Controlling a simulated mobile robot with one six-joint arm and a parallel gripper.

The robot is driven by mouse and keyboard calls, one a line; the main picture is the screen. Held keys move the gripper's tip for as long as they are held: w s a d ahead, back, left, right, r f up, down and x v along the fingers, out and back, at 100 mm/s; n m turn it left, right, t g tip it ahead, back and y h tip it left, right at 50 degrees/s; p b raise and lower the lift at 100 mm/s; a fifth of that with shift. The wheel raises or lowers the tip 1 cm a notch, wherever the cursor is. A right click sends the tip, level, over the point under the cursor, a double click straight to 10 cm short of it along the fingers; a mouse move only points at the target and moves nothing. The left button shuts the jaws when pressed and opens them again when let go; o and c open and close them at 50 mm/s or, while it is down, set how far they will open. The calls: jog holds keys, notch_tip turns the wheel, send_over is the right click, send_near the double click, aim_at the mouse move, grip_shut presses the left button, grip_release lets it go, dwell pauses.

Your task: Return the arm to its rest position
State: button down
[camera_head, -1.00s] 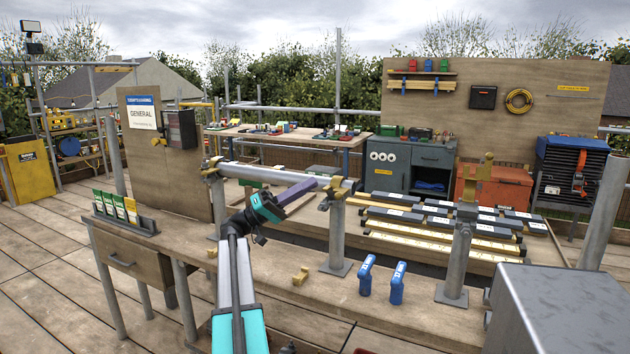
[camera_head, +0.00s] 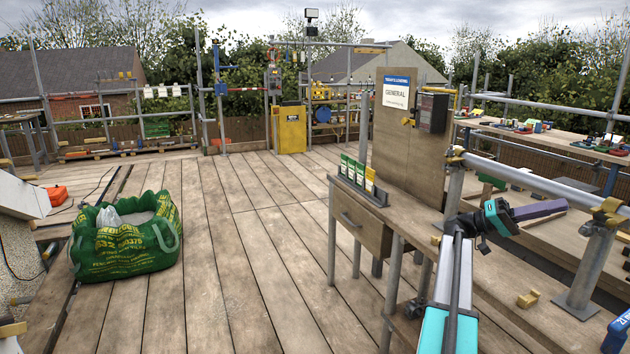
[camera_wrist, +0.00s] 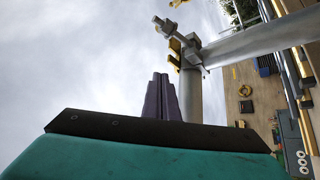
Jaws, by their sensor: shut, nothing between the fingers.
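My arm, grey and teal, reaches up from the bottom right in the head view. My gripper (camera_head: 562,207) has purple fingers that lie together with nothing between them. It hangs in front of the grey scaffold tube (camera_head: 535,182), above the workbench (camera_head: 480,288). In the wrist view the closed purple fingers (camera_wrist: 162,98) point up past a dark plate and teal housing. The scaffold tube (camera_wrist: 250,42) with its clamp runs beside and behind them there. I cannot tell from the pictures how far apart the fingers and tube are.
A green bulk bag (camera_head: 125,245) stands on the deck at left. The wooden deck (camera_head: 255,225) in the middle is clear. A board with a sign (camera_head: 396,93) and a seed-packet-like rack (camera_head: 357,177) stand at the bench's left end. A brass-coloured block (camera_head: 528,299) lies on the bench.

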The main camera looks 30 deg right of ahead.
jog(key=w+a+f+n+t+h, duration=0.1)
jog(key=w+a+f+n+t, duration=0.35)
jog(key=w+f, duration=0.4)
jog(key=w+a+f+n+t+h, duration=0.1)
jog(key=w+a+f+n+t, duration=0.4)
jog(key=f, duration=0.7)
jog(key=w+a+f+n+t+h, duration=0.25)
jog(key=w+a+f+t, duration=0.2)
jog(key=w+f, duration=0.5)
jog(key=w+a+f+n+t+y, duration=0.3)
jog(key=w+a+f+t, duration=0.15)
jog(key=a+f, duration=0.8)
jog(key=w+a+f+n+t+y, duration=0.4)
jog(key=a+f, duration=0.5)
jog(key=a, duration=0.7)
jog(key=s+a+f+n+y, duration=0.1)
jog(key=a+f+y, duration=0.25)
jog(key=a, duration=1.05)
jog(key=a+f+n+y, duration=0.25)
jog(key=a+f, duration=0.25)
jog(key=a, duration=0.9)
jog(key=s+f+g, duration=0.5)
jog(key=s+f, duration=1.4)
jog(key=s, duration=0.4)
notch_tip(320, 180, up, 14)
jog(key=s+p, duration=0.2)
jog(key=p, duration=1.1)
jog(key=shift+s+d+r+m+p, duration=0.15)
jog(key=shift+s+r+m+p, duration=0.1)
jog(key=shift+m+p, duration=0.15)
